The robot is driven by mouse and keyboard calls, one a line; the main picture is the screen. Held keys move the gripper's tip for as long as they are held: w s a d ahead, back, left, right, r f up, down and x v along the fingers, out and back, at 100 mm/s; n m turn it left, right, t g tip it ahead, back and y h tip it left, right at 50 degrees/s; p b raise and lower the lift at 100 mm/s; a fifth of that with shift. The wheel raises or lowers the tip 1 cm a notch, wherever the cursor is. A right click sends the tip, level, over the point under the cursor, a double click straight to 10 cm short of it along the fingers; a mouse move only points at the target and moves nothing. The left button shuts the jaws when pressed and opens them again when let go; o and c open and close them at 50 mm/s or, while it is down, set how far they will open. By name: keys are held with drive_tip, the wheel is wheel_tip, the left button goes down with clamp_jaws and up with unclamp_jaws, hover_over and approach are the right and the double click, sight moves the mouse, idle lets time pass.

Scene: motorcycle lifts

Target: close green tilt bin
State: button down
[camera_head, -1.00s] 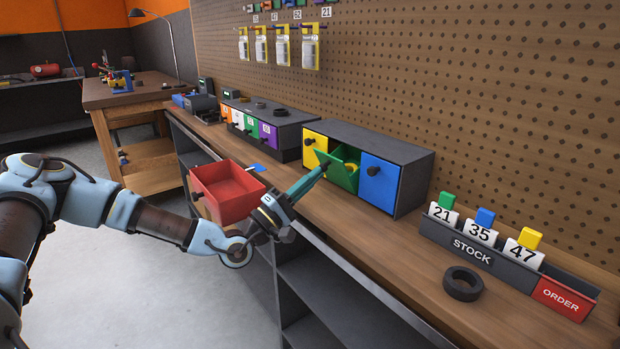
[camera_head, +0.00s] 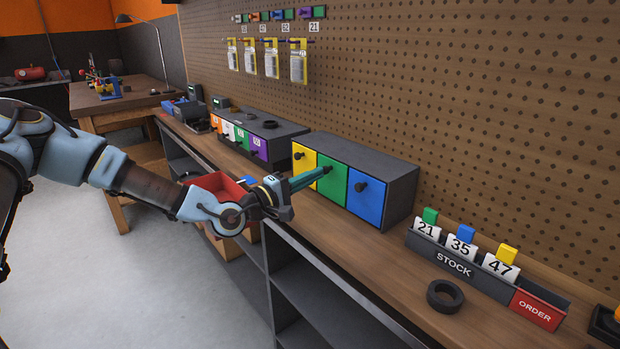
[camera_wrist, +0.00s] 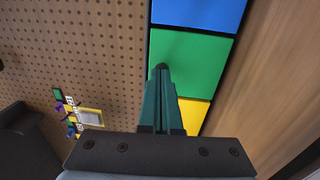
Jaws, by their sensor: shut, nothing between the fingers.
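The green tilt bin (camera_head: 332,184) sits in the middle of a grey cabinet, between a yellow bin (camera_head: 304,165) and a blue bin (camera_head: 366,194). Its front looks flush with its neighbours. My gripper (camera_head: 326,170) is shut and empty, its fingertips at the upper part of the green front, by its knob. In the wrist view the green front (camera_wrist: 194,62) lies beyond the fingertips (camera_wrist: 161,70), with blue (camera_wrist: 200,10) and yellow (camera_wrist: 194,117) on either side. I cannot tell whether the tips touch it.
A red open box (camera_head: 212,184) is partly behind my arm. A second cabinet (camera_head: 262,130) stands further back. A black ring (camera_head: 445,296) and a stock rack (camera_head: 455,262) sit to the right. The pegboard (camera_head: 480,110) rises behind the bench.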

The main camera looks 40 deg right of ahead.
drive_tip(key=shift+d+r, duration=0.25)
idle(0.6)
